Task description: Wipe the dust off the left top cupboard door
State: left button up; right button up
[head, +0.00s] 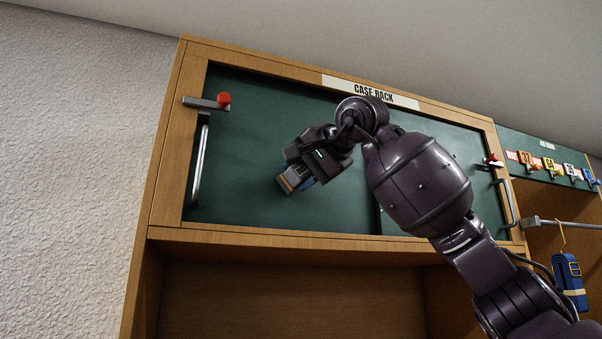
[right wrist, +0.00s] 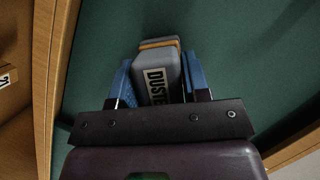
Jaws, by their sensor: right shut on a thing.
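The left top cupboard door (head: 245,140) is a dark green panel in a wooden frame, with a metal handle (head: 200,160) and a red-knobbed latch (head: 215,102) at its left side. I see no clear dust on it. My right gripper (head: 297,176) is in front of the door's right part, its fingers pointing down-left. In the right wrist view its blue fingers (right wrist: 160,80) are shut on a grey duster (right wrist: 157,70) with a tan edge and a "DUSTER" label, partly hidden. The duster lies close to the green panel; I cannot tell if it touches. My left gripper is not in view.
A "CASE RACK" sign (head: 370,91) is on the top frame. The right door (head: 465,150) is partly behind my right arm. Coloured tags (head: 548,163) and a rail with a hanging blue strap (head: 570,275) are at the right. An open wooden compartment (head: 290,300) lies below.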

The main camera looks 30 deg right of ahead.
jog(key=shift+s+a+b, duration=0.15)
jog(key=shift+s+a, duration=0.05)
jog(key=shift+s, duration=0.7)
jog(key=shift+s+a+b, duration=0.15)
jog(key=shift+s+a, duration=0.1)
jog(key=shift+s, duration=0.7)
jog(key=shift+s+a+b, duration=0.15)
jog(key=shift+s+a, duration=0.05)
jog(key=shift+s, duration=0.7)
jog(key=shift+s, duration=0.15)
jog(key=s, duration=0.2)
jog(key=shift+s+a, duration=0.3)
jog(key=shift+a, duration=0.05)
